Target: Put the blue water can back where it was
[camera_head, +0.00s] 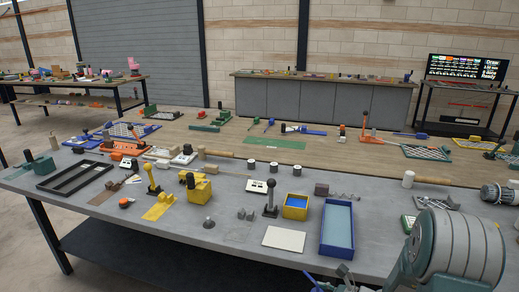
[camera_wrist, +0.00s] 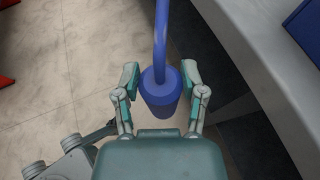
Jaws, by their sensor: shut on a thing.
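The blue water can (camera_wrist: 160,97) shows in the wrist view, with a long thin blue part running up to the top edge. My gripper (camera_wrist: 160,74) has one finger on each side of the can and is shut on it. The can is held over the floor, beside the table edge. In the head view, only a small piece of blue shows at the bottom edge beside my arm, and the rest of the can is hidden or out of frame.
The grey table (camera_head: 225,236) holds a blue tray (camera_head: 337,228), a yellow bin (camera_head: 296,207), a white plate (camera_head: 284,239) and several tools. Its front edge near the plate has some bare room. The table edge also shows in the wrist view (camera_wrist: 262,70). A wooden table (camera_head: 330,152) stands behind.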

